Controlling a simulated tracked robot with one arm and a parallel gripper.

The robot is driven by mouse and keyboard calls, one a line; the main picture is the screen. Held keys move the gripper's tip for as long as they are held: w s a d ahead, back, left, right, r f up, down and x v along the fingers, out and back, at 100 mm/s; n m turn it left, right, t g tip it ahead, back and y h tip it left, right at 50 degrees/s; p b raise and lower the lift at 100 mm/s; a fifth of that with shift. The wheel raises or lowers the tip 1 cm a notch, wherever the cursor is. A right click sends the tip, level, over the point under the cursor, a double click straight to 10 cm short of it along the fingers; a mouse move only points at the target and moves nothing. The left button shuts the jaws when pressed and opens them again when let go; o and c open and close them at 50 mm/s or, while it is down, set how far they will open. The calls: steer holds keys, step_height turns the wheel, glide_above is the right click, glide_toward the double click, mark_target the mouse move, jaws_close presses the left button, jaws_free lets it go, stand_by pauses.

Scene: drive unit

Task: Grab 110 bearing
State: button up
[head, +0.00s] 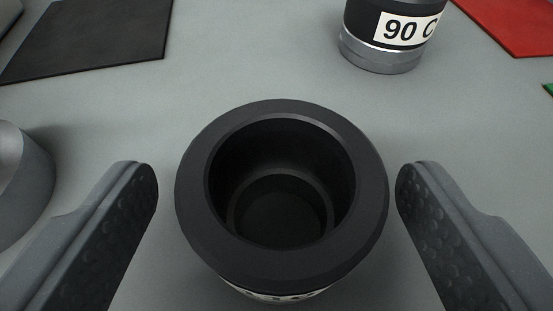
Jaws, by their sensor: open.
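A dark, hollow cylindrical part (365,200) with a wide rim and a stepped bore stands upright on the grey surface at the middle of the head view. A white label with dark lettering shows below its front rim, but it is too cut off to read, so I cannot tell whether this is the 110 bearing. My gripper (276,190) is open, with one textured finger on each side of the part. A gap shows between each fingertip and the rim. Nothing is held.
A black part labelled "90 C" (385,55) with a grey metal base stands behind, right of centre. A black mat (90,40) lies at the back left, a red mat (515,22) at the back right. A grey rounded object (25,185) sits at the left edge, near the left finger.

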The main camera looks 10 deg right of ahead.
steer(key=shift+c, duration=0.4)
steer(key=shift+r, duration=0.1)
steer(key=c, duration=1.2)
steer(key=shift+o, duration=0.2)
